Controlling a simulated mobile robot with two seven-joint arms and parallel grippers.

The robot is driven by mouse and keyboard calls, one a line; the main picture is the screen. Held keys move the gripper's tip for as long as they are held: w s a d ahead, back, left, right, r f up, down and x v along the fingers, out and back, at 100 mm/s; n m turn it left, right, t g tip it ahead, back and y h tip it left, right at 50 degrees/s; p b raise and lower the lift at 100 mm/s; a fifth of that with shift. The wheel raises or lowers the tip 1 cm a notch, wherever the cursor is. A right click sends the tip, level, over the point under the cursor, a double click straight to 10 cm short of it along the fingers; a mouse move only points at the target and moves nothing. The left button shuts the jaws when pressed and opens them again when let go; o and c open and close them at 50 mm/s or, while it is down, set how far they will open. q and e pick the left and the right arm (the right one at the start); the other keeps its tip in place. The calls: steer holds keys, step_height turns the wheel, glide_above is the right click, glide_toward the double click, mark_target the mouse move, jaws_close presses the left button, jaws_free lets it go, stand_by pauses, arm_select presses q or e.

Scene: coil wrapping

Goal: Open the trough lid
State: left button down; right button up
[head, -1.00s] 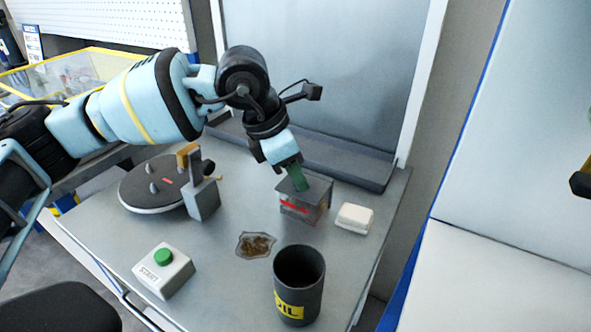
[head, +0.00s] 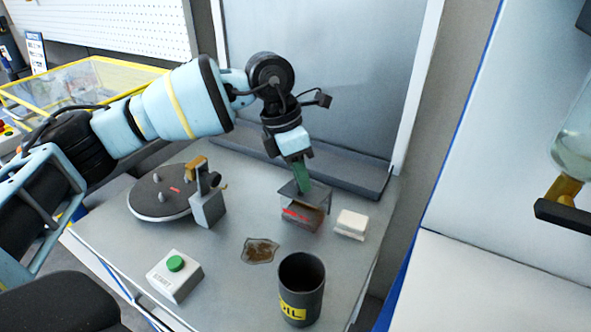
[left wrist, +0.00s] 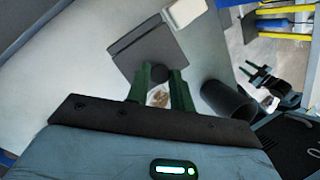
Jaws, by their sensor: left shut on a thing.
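The trough (head: 301,217) is a small dark box with a red mark, standing at the back right of the table. Its lid (head: 313,192) is a flat grey plate, tilted, with a gap below it at the front. My left gripper (head: 302,180) comes down from above and is shut on the lid's knob. In the left wrist view the green fingers (left wrist: 160,84) close around the dark knob (left wrist: 160,73) on the grey lid (left wrist: 142,42). The trough's inside is hidden. Part of my right gripper (head: 563,200) shows at the right edge, by a pale translucent thing; its jaws are unclear.
A white block (head: 351,223) stands just right of the trough. A dark cup with a yellow label (head: 301,288), a brown patch (head: 260,251), a START button box (head: 175,276) and a round turntable (head: 150,199) with a grey post also occupy the table.

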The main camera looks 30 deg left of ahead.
arm_select(q)
steer(key=shift+w+r+g+p, duration=0.6)
steer(key=shift+g+p, duration=0.1)
steer(key=shift+g, duration=0.3)
steer(key=shift+w+r+n+g, duration=0.1)
steer(key=shift+w+n+g, duration=0.2)
steer(key=shift+w+g, duration=0.55)
steer(key=shift+s+g, duration=0.15)
steer(key=shift+g, duration=0.3)
steer(key=c, duration=1.2)
jaws_free()
steer(key=shift+c, duration=0.2)
steer(key=v, duration=0.8)
steer(key=shift+d, duration=0.1)
